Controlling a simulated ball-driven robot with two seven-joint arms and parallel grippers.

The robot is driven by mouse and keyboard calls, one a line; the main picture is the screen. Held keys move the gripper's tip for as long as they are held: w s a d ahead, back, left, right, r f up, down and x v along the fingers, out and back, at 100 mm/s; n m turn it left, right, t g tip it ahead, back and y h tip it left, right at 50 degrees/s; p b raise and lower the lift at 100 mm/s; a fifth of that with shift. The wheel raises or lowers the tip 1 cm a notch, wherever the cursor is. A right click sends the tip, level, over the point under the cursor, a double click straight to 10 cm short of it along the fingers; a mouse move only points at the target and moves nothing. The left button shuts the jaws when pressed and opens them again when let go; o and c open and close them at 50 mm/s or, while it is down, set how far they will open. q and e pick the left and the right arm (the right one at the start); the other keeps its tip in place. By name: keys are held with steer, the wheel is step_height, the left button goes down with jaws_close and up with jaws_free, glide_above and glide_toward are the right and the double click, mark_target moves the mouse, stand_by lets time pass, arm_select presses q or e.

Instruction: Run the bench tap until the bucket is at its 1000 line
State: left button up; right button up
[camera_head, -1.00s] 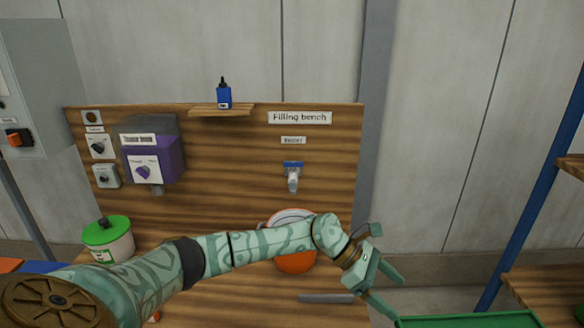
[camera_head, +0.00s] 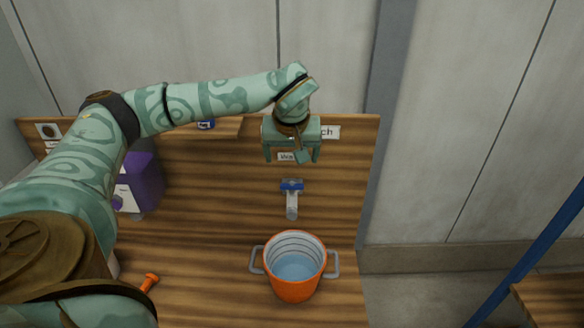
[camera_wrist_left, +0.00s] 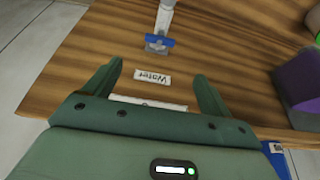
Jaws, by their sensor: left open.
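The bench tap (camera_head: 292,205) is a silver spout with a blue handle (camera_head: 291,184) on the wooden board. In the left wrist view the blue handle (camera_wrist_left: 159,42) is just beyond the fingertips, upside down. The orange bucket (camera_head: 296,290) stands upright below the tap on the bench. It holds some pale blue water (camera_head: 296,266), with several dark lines on the white inner wall above the water. Its line numbers are too small to read. No stream shows under the spout. My left gripper (camera_head: 291,158) is open and empty, above the tap, by the "Water" label. My right gripper is not in view.
A purple dosing unit (camera_head: 146,180) is on the board at left, partly behind my left arm. A blue bottle (camera_head: 206,124) on the small shelf is mostly hidden by it. An orange-handled item (camera_head: 149,283) lies on the bench left of the bucket.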

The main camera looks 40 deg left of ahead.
mark_target(292, 185)
arm_select(q)
steer(key=x, duration=1.4)
steer(key=shift+s+b, duration=0.1)
steer(key=shift+b, duration=0.2)
steer(key=shift+d, duration=0.1)
steer(key=c, duration=1)
